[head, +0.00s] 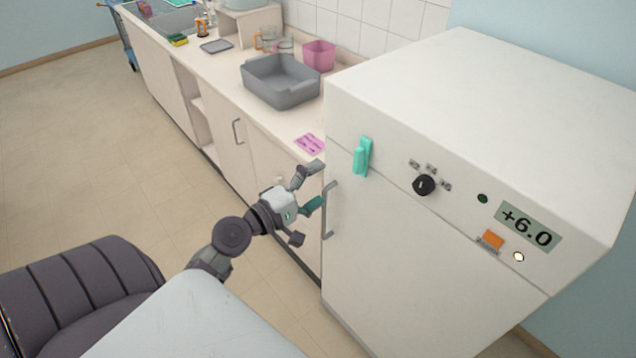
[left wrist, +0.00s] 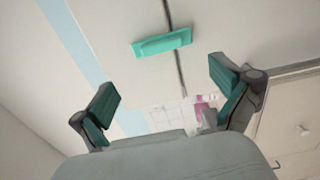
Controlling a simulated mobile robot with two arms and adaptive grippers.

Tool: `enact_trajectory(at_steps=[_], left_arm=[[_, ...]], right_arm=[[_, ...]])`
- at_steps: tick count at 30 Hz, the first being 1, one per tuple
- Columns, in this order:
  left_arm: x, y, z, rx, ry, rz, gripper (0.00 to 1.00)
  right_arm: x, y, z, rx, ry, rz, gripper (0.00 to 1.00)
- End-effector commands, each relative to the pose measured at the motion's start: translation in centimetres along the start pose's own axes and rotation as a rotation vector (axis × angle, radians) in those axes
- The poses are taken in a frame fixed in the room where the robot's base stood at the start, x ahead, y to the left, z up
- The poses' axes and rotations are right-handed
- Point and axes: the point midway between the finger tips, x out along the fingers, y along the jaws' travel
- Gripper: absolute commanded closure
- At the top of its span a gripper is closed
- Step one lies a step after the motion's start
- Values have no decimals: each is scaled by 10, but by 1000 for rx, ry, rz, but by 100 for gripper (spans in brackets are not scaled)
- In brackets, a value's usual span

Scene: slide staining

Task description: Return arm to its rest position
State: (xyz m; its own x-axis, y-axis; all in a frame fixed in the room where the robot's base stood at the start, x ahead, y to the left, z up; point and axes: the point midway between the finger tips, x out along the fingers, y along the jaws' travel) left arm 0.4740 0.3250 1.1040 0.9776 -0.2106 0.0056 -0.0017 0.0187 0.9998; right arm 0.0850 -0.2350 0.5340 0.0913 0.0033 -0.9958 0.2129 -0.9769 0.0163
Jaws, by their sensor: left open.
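My left arm reaches in from the lower left in the head view. Its gripper (head: 308,203) is open and empty, in front of the left edge of the white fridge-like cabinet (head: 410,270). The fingers are close to the cabinet's grey door handle (head: 329,212), but I cannot tell whether they touch it. In the left wrist view the two fingers (left wrist: 166,92) stand wide apart with nothing between them. A teal latch (head: 362,157) sits on the cabinet front above the handle; a teal piece (left wrist: 162,43) also shows in the left wrist view. My right gripper is out of view.
The counter (head: 225,75) runs along the wall behind the gripper, with a grey tub (head: 281,95), a pink bin (head: 319,55) and a pink note (head: 309,144). The cabinet panel has a black knob (head: 424,185) and a +6.0 display (head: 527,227). The floor (head: 90,150) at left is clear.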

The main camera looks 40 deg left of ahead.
Motion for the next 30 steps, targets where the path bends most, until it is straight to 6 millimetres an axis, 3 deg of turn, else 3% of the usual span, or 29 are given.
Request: enact_trajectory(at_steps=[16, 19, 23, 26, 30], left_arm=[[-1, 0, 0, 1, 1, 0, 0], [0, -13, -2, 12, 9, -22, 0], [0, -70, -9, 72, 38, -124, 0], [-6, -142, -13, 160, 54, -259, 0], [-27, -249, -7, 310, 30, -470, 0]], right_arm=[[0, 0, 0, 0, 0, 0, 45], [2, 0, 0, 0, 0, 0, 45], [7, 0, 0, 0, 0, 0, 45], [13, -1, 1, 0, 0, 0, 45], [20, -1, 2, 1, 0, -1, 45]])
